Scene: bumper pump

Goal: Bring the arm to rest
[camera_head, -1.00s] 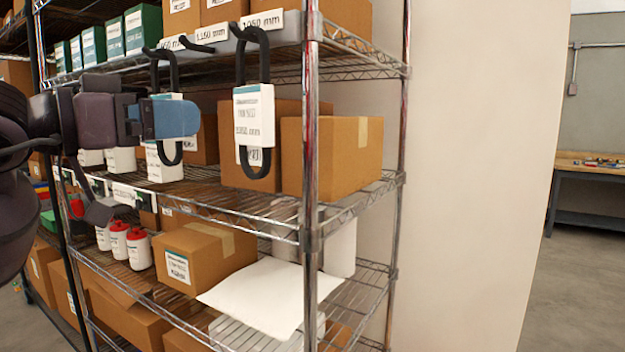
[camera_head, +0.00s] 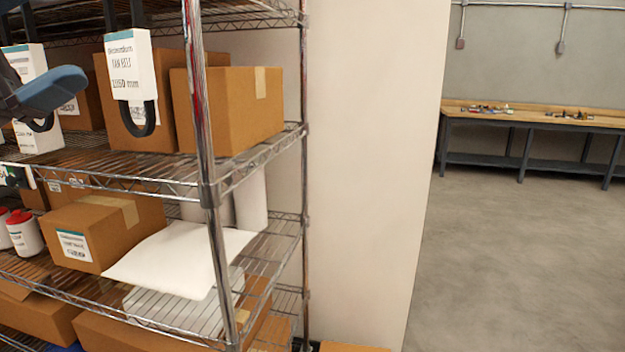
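My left gripper (camera_head: 45,92) shows only in part at the left edge, as a blue-tipped finger in front of the wire shelf rack (camera_head: 203,150). The rest of it is cut off by the frame, so I cannot tell whether it is open or shut. It appears in front of a white-labelled hanging belt (camera_head: 38,70). A second belt with a white label (camera_head: 130,62) hangs farther right, apart from the finger. My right gripper is not in view.
Cardboard boxes (camera_head: 240,108), red-capped bottles (camera_head: 24,234) and a white sheet (camera_head: 180,258) sit on the rack. A cream wall or pillar (camera_head: 370,170) stands beside it. Open grey floor (camera_head: 510,270) lies at right, with a workbench (camera_head: 530,117) at the back.

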